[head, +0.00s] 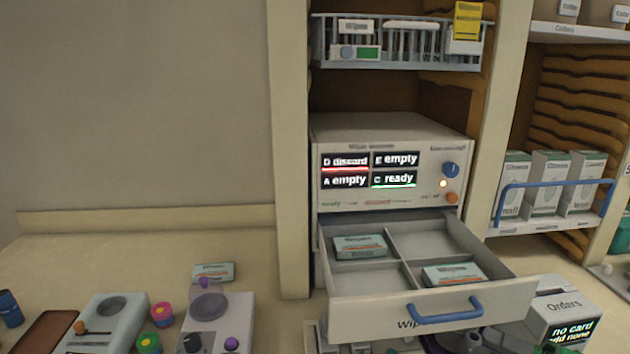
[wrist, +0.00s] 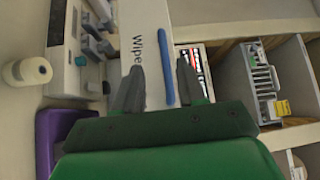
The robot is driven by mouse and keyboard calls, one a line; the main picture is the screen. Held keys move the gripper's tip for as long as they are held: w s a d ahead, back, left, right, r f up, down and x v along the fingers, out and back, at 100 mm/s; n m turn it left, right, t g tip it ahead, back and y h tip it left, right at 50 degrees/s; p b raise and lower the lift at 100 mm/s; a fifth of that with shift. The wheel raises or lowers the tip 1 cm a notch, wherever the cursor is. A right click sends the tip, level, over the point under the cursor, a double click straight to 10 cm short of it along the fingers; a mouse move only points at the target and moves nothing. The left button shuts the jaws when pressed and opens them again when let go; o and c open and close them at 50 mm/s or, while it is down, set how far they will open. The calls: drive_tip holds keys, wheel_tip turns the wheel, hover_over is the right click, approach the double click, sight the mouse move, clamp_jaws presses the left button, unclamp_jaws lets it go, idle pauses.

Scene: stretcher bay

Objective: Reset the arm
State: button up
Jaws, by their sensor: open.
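My gripper (wrist: 160,82) is open and empty in the wrist view, its two dark fingers spread apart. Beyond it are the white front of the wipes drawer (wrist: 145,30) and its blue handle (wrist: 167,75), which are not gripped. In the head view the drawer (head: 400,305) is pulled open, with its blue handle (head: 445,309) at the front. One wipes pack (head: 360,246) lies in the back left compartment and another (head: 454,274) in the front right. The other two compartments look empty. Dark parts, perhaps of my arm, show at the bottom edge below the drawer.
The wipes unit's display (head: 369,170) reads D discard, E empty, A empty, C ready. A wire basket (head: 400,45) hangs above. An Orders box (head: 562,310) stands right of the drawer. Devices (head: 215,320) and a loose pack (head: 213,272) are on the left counter. Glove boxes (head: 550,183) stand right.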

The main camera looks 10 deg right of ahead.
drive_tip(key=s+a+f+n+g, duration=0.2)
drive_tip(key=a+n+g, duration=0.1)
drive_tip(key=a+g, duration=0.8)
drive_tip(key=s+a+n+g+h, duration=0.1)
drive_tip(key=s+a+n+h, duration=0.1)
drive_tip(key=h, duration=0.5)
drive_tip(key=s+a+f+n+g+h, duration=0.1)
drive_tip(key=s+a+n+g+h, duration=0.1)
drive_tip(key=s+a+h, duration=0.2)
drive_tip(key=shift+s+f+h, duration=0.15)
drive_tip(key=shift+s+h, duration=1.2)
drive_tip(key=shift+h, duration=0.45)
